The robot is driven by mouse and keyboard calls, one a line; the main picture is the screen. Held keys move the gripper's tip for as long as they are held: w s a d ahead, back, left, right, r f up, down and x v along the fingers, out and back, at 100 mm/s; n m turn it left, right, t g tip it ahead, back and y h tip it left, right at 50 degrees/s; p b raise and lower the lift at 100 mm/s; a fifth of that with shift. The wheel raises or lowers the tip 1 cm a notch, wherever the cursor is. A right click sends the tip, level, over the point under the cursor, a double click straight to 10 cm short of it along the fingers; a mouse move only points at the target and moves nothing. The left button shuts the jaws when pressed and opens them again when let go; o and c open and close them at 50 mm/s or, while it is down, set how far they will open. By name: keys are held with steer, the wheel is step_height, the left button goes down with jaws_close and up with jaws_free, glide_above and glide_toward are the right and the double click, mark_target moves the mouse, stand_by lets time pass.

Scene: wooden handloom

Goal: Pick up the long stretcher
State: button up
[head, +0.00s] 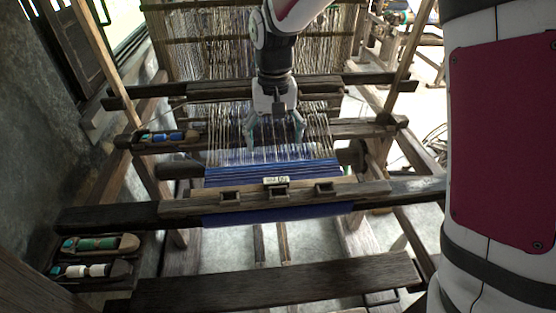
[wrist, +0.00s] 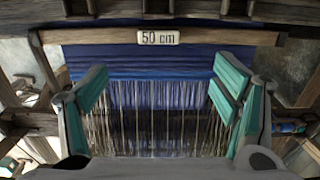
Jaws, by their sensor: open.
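The long stretcher is a slim light-brown wooden bar with a white "50 cm" label. In the wrist view the stretcher (wrist: 105,38) runs crosswise over the blue cloth (wrist: 140,57), just beyond my fingertips. In the head view the label of the stretcher (head: 276,181) shows at the front part of the cloth (head: 270,172). My gripper (head: 274,132) is open and empty, pointing down above the warp threads behind the cloth. In the wrist view the teal pads of my gripper (wrist: 158,88) are wide apart, with only threads and cloth edge between them.
A holder with blue bobbins (head: 165,137) is at left, with green (head: 100,243) and white (head: 95,270) ones at lower left. A bench plank (head: 275,282) crosses the front.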

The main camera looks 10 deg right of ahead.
steer(key=p, duration=0.1)
glide_above(276, 178)
step_height(276, 178, down, 9)
steer(key=shift+a+r, duration=0.1)
steer(key=shift+r, duration=0.05)
steer(key=shift+s+f+p, duration=0.1)
steer(key=shift+f+p, duration=0.75)
steer(key=shift+f, duration=1.8)
steer(key=c, duration=1.4)
